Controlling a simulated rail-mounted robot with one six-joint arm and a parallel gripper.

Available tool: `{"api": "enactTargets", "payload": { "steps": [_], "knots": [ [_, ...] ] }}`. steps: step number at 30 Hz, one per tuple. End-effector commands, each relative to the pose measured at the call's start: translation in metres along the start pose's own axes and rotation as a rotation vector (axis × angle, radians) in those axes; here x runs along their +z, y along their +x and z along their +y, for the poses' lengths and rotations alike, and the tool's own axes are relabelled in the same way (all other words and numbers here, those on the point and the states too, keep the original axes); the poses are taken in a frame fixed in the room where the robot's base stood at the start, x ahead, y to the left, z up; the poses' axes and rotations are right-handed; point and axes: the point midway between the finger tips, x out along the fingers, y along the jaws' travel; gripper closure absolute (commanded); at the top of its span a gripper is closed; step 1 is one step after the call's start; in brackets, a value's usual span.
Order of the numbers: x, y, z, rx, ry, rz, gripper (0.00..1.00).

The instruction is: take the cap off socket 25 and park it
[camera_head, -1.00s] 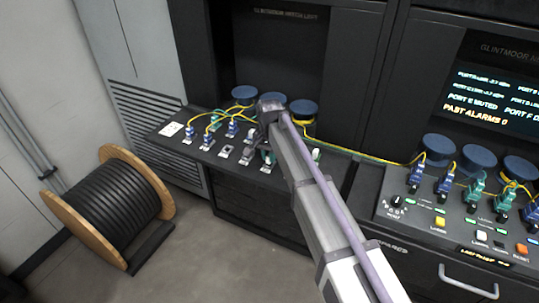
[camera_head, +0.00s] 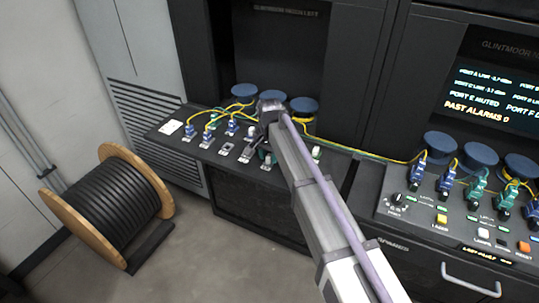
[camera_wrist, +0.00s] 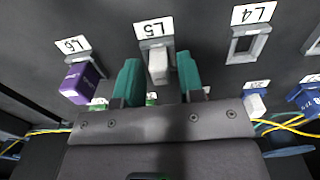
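A pale grey-white cap (camera_wrist: 159,66) sits on the socket under a label (camera_wrist: 154,29) that reads like "L5" in the wrist view. I take this as the socket named 25, though the first character is unclear. My gripper (camera_wrist: 158,73) is open, with one teal finger on each side of the cap. A narrow gap shows on the left of the cap; the right finger is very close, and I cannot tell whether it touches. In the head view my gripper (camera_head: 262,150) is low over the left console, and my arm hides much of this cap.
In the wrist view a purple plug (camera_wrist: 82,80) sits in the socket to the left and an empty socket (camera_wrist: 246,44) is to the right. Blue plugs with yellow cables stand behind on the console (camera_head: 180,146). A cable reel (camera_head: 115,200) stands on the floor at left.

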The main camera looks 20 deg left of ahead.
Motion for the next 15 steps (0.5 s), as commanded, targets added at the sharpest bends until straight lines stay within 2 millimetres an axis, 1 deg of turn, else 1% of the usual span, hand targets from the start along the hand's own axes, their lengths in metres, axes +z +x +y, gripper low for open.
{"api": "enactTargets", "payload": {
  "steps": [1,3,10,13,15],
  "knots": [
    [0.0,0.0,0.0,0.0,0.0,0.0,0.6],
    [0.0,0.0,0.0,0.0,0.0,0.0,0.55],
    [0.0,-0.002,0.0,0.0,0.0,0.0,0.55],
    [0.0,-0.011,0.0,0.0,0.0,0.0,0.55],
    [0.0,-0.024,0.0,0.0,0.0,0.0,0.55]
  ]
}}
